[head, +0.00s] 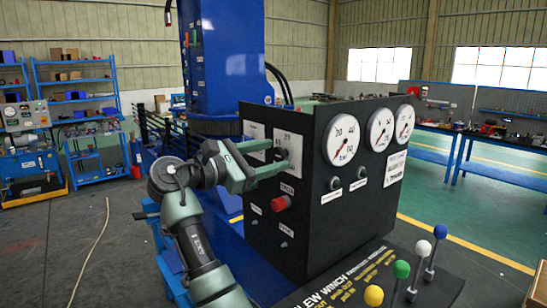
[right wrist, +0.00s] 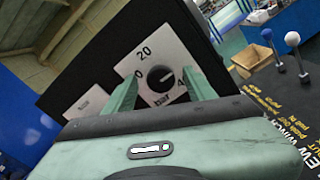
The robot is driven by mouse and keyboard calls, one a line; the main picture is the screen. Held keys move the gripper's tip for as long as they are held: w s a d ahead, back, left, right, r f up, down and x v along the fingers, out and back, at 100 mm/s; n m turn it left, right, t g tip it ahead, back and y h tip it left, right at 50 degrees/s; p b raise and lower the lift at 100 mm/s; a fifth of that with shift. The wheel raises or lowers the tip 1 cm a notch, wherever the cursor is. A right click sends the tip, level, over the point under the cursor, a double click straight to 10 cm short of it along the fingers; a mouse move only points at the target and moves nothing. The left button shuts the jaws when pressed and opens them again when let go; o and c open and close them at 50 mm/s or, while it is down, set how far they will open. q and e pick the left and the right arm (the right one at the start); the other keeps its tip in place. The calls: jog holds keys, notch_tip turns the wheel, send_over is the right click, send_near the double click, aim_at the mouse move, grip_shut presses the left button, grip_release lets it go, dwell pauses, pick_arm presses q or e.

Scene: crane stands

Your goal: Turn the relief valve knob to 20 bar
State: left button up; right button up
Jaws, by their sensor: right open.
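The relief valve knob (right wrist: 160,76) is a small dark round knob on a white plate (right wrist: 148,50) marked 0, 20, 4-something and bar. A pale mark on its right side seems to lie clockwise of the 20; its exact reading is too small to tell. My right gripper (right wrist: 161,82) is open, with one green finger to each side of the knob in the right wrist view. I cannot tell whether the fingers touch it. In the head view my right gripper (head: 281,156) reaches the left face of the black control box (head: 318,225), partly covering the plate. My left gripper is out of view.
A red knob (head: 281,203) sits just below the gripper on the same face. Three round gauges (head: 342,140) and two small dark knobs (head: 335,183) are on the right face. Several ball-topped levers (head: 401,269) stand in front. A blue column (head: 225,60) rises behind.

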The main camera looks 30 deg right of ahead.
jog(key=a+b, duration=0.3)
jog(key=a, duration=0.3)
jog(key=shift+s+a, duration=0.3)
jog(key=shift+a, duration=0.05)
